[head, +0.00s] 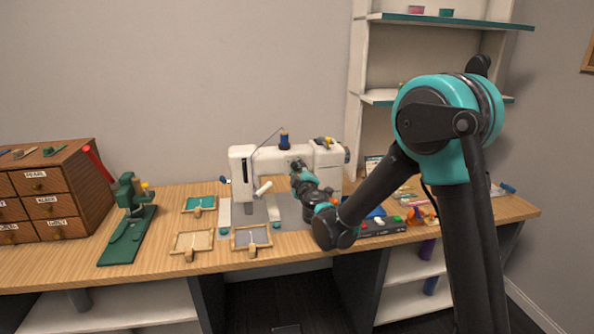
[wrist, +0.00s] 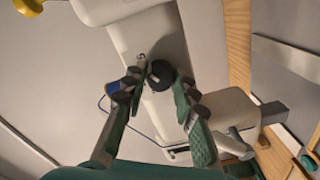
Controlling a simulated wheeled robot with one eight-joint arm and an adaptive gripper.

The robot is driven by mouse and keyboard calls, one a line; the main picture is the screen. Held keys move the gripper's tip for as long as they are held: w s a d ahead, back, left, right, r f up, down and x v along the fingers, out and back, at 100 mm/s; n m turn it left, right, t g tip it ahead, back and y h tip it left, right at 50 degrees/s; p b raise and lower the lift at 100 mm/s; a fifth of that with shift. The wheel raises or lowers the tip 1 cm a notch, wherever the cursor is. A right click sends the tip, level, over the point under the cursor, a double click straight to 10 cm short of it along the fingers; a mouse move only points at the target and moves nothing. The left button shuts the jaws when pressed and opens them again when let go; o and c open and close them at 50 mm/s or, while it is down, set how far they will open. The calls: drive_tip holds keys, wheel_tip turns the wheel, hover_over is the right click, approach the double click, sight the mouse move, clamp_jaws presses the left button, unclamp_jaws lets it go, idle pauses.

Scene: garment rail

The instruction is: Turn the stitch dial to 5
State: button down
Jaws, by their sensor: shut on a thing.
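The white sewing machine (head: 240,163) stands on the table in the head view, and its pale body (wrist: 168,40) fills the upper middle of the wrist view. The stitch dial (wrist: 161,75) is a dark round knob on its front. My gripper (wrist: 160,82) is shut on the dial, one finger on each side. A small dark mark shows on the body just above the left fingertip; I cannot read it surely. The dial's pointer cannot be made out. In the head view my gripper (head: 298,168) is at the machine's front and hides the dial.
A blue thread spool (head: 284,141) stands on top of the machine. Wooden frames (head: 191,243) lie in front of it. A green tool (head: 128,225) and a drawer cabinet (head: 50,190) stand to the left. A control box with coloured buttons (head: 381,227) lies to the right.

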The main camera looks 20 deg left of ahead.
idle(0.3)
drive_tip(key=c, duration=1.2)
unclamp_jaws()
drive_tip(key=v, duration=1.2)
drive_tip(key=shift+f, duration=0.1)
